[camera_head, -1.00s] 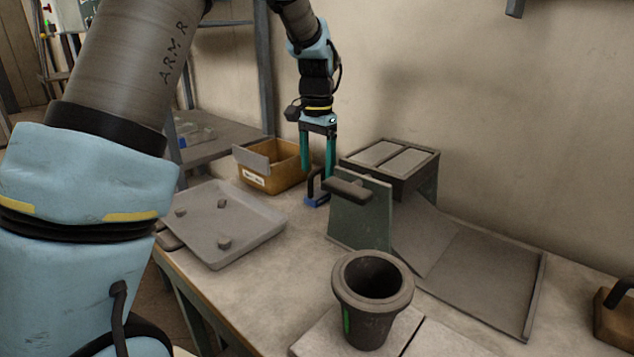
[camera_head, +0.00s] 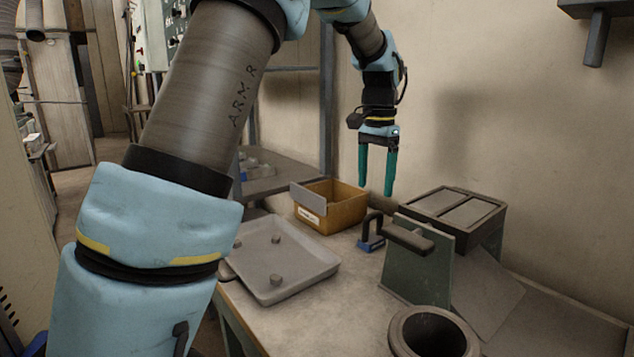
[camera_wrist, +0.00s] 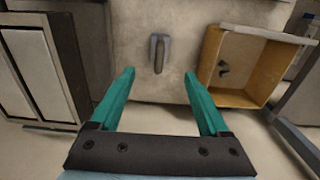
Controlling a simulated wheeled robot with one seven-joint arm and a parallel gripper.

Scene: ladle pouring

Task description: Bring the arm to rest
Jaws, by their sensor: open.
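My gripper (camera_head: 376,190) hangs pointing down over the back of the workbench, its two green fingers apart with nothing between them. It also shows in the wrist view (camera_wrist: 158,74), open and empty. Below it, a padlock-like object with a blue base and dark shackle (camera_head: 371,236) stands on the bench, clear of the fingertips. In the wrist view the shackle (camera_wrist: 159,52) lies just beyond the gap between the fingers.
A cardboard bin (camera_head: 341,212) stands left of the padlock, a grey tray (camera_head: 262,289) with small lumps nearer. Right are a green upright plate (camera_head: 413,273), a dark two-panel box (camera_head: 464,205) and a dark pot (camera_head: 433,332). Air around the gripper is clear.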

